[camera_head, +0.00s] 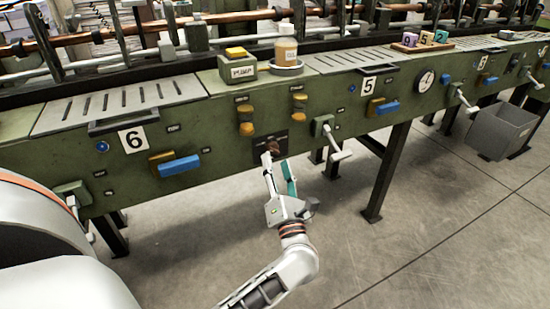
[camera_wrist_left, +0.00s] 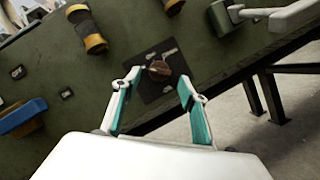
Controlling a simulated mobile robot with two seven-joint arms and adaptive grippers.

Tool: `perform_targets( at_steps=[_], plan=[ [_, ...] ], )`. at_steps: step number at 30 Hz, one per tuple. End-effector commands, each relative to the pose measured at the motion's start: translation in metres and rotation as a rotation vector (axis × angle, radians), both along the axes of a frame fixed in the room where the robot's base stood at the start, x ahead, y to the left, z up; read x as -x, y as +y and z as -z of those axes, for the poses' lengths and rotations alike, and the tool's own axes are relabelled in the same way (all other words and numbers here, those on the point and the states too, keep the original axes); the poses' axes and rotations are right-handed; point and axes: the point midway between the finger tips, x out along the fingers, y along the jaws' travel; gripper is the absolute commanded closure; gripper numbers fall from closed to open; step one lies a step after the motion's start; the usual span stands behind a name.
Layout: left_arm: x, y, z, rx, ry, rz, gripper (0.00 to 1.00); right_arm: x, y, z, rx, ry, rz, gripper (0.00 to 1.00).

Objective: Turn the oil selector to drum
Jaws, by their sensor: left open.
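The oil selector is a small brown knob (camera_head: 271,147) on a dark square plate (camera_head: 265,153) on the green machine's front panel. In the left wrist view the knob (camera_wrist_left: 159,69) sits on its plate (camera_wrist_left: 156,88), with small labels too blurred to read. My left gripper (camera_head: 279,163) is in front of and just below the plate, its teal-padded fingers pointing up at it. In the left wrist view its spread fingers (camera_wrist_left: 158,77) stand on either side of the plate. They are open and empty; I cannot tell whether they touch the panel. My right gripper is not in view.
Yellow-and-black knobs (camera_head: 245,119) and a crank handle (camera_head: 330,140) flank the plate on the panel. A PUMP box (camera_head: 238,68) and a bottle (camera_head: 286,50) stand above. Table legs (camera_head: 385,175) are to the right. A grey bin (camera_head: 500,132) hangs farther right.

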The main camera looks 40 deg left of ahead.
Motion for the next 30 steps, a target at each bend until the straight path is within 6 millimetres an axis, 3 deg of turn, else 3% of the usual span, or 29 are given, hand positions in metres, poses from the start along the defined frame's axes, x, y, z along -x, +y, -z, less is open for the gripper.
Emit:
perform_targets(
  at_steps=[6,12,30],
  plan=[
    [0.027,-0.035,0.015,0.003,0.003,0.000,0.57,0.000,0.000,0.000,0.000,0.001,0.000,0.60],
    [0.044,-0.058,0.023,0.002,0.002,0.000,0.57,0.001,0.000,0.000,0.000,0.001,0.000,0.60],
    [0.050,-0.067,0.026,0.001,0.000,0.000,0.57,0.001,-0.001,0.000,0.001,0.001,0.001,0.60]
  ],
)
